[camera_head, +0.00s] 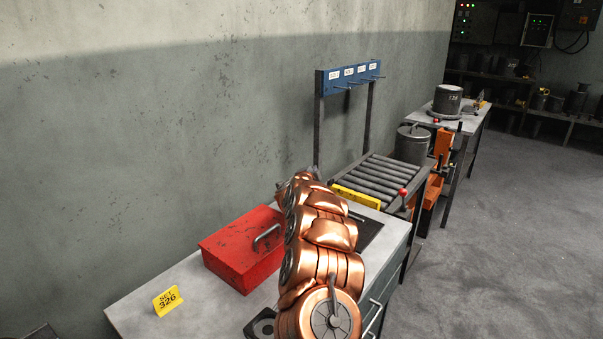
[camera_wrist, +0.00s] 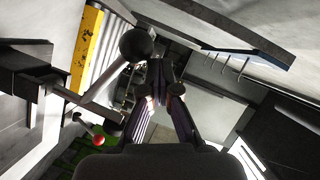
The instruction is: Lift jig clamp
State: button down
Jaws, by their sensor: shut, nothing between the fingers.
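A dark clamp-like block (camera_wrist: 28,68) with a lever shows at the left of the wrist view. The lever ends in a black ball knob (camera_wrist: 137,43), which I take to be the jig clamp's handle. My gripper (camera_wrist: 160,68) is shut and empty. Its fingertips are just right of the knob in the picture; I cannot tell whether they touch it. In the head view, my arm hides the gripper and most of the clamp. A dark plate (camera_head: 370,233) shows on the bench just right of my arm.
A red toolbox (camera_head: 243,252) and yellow sign (camera_head: 167,300) stand on the bench (camera_head: 205,305). Beyond are a roller conveyor (camera_head: 372,182) with a yellow end bar (camera_head: 355,196), and a blue hook rack (camera_head: 350,76). Open floor (camera_head: 490,240) lies at right.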

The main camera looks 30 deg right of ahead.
jog(key=shift+w+a+f, duration=0.15)
jog(key=shift+a+f, duration=0.05)
jog(key=shift+f, duration=0.05)
dwell(0.3)
jog(key=shift+a, duration=0.1)
jog(key=s+a+r, duration=0.4)
jog(key=s+a, duration=0.1)
jog(key=a, duration=0.2)
jog(key=shift+s, duration=0.4)
dwell(0.5)
